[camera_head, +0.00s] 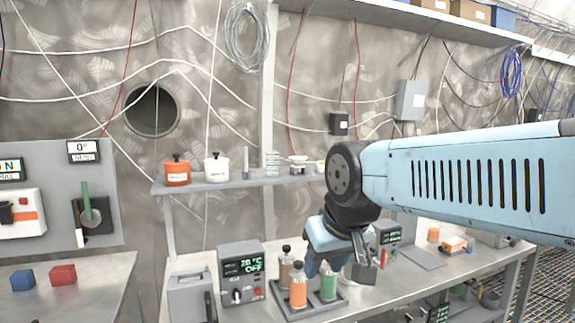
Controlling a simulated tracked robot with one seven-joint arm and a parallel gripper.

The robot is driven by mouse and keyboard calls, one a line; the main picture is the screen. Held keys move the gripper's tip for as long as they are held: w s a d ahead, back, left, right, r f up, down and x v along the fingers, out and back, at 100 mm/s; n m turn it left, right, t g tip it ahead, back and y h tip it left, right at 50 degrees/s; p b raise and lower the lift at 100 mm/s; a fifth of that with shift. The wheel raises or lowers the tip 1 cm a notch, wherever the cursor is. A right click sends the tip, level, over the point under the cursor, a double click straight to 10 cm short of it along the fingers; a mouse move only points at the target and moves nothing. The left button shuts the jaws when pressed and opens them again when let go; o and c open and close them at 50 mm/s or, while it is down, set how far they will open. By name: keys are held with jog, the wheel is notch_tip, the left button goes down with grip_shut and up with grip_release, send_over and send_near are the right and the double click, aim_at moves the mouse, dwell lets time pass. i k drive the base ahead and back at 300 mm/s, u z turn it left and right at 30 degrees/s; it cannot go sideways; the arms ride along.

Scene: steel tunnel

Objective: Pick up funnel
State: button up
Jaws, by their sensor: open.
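I cannot clearly make out a funnel. A small pale, wide-topped piece (298,159) on the wall shelf may be one, but it is too small to be sure. My gripper (341,267) points down over the workbench, open, in front of and below the shelf. It is close to the bottles in the tray, and I see nothing held in it. My arm and wrist hide part of the shelf's right end and the bench behind.
The shelf (235,183) also bears an orange pot (177,172) and a white pot (217,169). A dark tray (282,307) holds an orange bottle (298,287) and a green bottle (328,284). A display box (241,275) stands left of it.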

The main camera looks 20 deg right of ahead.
aim_at(298, 162)
jog(key=z, duration=0.3)
jog(key=i, duration=0.2)
jog(key=z, duration=2.75)
jog(key=k, duration=1.15)
jog(key=u, duration=1.1)
jog(key=i, duration=1.25)
jog(key=u, duration=0.35)
